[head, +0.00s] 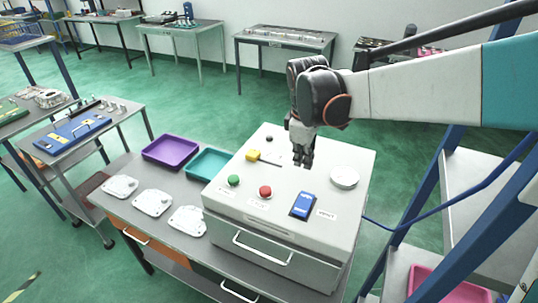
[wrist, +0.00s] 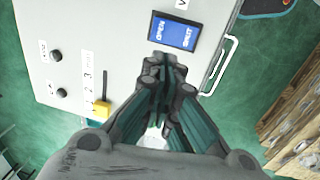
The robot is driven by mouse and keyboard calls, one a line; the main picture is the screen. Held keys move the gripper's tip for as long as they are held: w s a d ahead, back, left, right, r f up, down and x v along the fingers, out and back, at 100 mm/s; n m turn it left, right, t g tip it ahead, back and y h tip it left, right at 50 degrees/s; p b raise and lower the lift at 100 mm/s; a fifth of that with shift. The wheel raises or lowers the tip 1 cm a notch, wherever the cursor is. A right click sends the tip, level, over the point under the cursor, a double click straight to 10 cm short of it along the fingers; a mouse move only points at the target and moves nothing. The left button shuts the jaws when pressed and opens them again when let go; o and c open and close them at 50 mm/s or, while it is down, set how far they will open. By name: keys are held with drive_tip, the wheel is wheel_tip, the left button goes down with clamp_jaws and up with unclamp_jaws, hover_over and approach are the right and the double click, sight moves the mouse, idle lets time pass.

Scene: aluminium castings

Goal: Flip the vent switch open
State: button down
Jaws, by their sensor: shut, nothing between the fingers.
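The blue vent switch (head: 303,206) is a rocker in a dark frame on the top of a white box (head: 225,205), near its front edge. In the wrist view the switch (wrist: 174,32) reads OPEN on its left half and SHUT on its right half. I cannot tell which half is pressed in. My gripper (head: 303,160) points down over the box, behind the switch in the head view. Its fingers are shut and empty. In the wrist view the fingertips (wrist: 166,68) appear just below the switch, with a gap to it.
A green button (head: 234,180), a red button (head: 265,192), a yellow-handled lever (head: 254,155) and a round white dish (head: 344,178) share the box top. White castings (head: 153,202), a purple tray (head: 170,151) and a teal tray (head: 208,163) lie left. Blue rack posts stand right.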

sight(302, 195)
drive_tip(key=f, duration=0.4)
drive_tip(key=w+f+b, duration=0.1)
drive_tip(key=f, duration=0.4)
drive_tip(key=d+f, duration=0.1)
drive_tip(key=f, duration=0.3)
drive_tip(key=shift+w+f+b, duration=0.35)
drive_tip(key=shift+f+b, duration=0.05)
drive_tip(key=shift+w+f+g+b, duration=0.25)
drive_tip(key=shift+f+g+b, duration=0.25)
drive_tip(key=shift+f+b, duration=0.1)
drive_tip(key=shift+r, duration=0.15)
drive_tip(key=shift+s, duration=0.1)
drive_tip(key=shift+s+a+r, duration=0.25)
drive_tip(key=shift+s+r, duration=0.05)
drive_tip(key=shift+s, duration=0.3)
